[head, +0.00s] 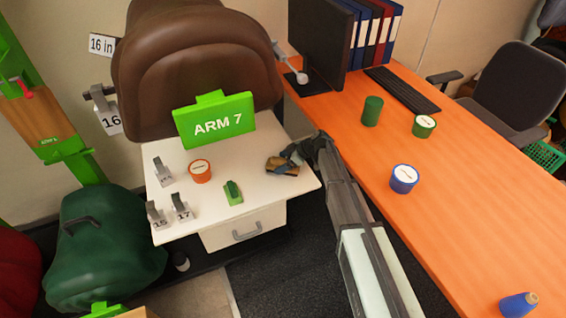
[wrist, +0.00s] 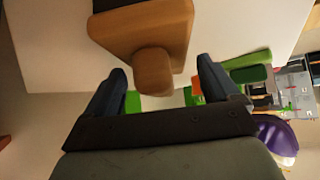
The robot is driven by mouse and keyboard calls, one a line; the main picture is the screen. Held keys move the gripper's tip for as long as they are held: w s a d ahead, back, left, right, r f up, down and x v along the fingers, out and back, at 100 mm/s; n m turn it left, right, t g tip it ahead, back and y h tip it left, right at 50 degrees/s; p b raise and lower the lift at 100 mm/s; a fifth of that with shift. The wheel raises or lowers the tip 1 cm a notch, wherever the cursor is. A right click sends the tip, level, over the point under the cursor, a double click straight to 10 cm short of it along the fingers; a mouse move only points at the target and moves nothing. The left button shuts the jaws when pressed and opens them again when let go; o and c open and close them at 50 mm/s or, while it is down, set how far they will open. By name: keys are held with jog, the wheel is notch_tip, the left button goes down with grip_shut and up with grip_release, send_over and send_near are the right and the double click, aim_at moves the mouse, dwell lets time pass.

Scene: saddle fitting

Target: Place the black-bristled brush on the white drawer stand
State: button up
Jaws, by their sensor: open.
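The brush (wrist: 140,28) has a brown wooden block and a rounded knob; a little black shows at its upper edge in the wrist view. In the head view the brush (head: 278,168) is at the right side of the white drawer stand's top (head: 222,163), partly covered by my gripper. It looks to be resting on the top, though its contact is hard to see. My gripper (wrist: 162,85) is open, with the knob between and just ahead of its fingers, a gap showing on both sides. In the head view my gripper (head: 292,155) is over the stand's right edge.
On the stand are an orange tin (head: 200,171), a small green item (head: 233,192), several numbered tags and a green ARM 7 sign (head: 216,122). A brown saddle (head: 195,65) is behind. An orange desk (head: 450,190) with tins stands right. The stand's front right top is clear.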

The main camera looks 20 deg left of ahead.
jog(key=v, duration=0.7)
jog(key=shift+d+r, duration=0.15)
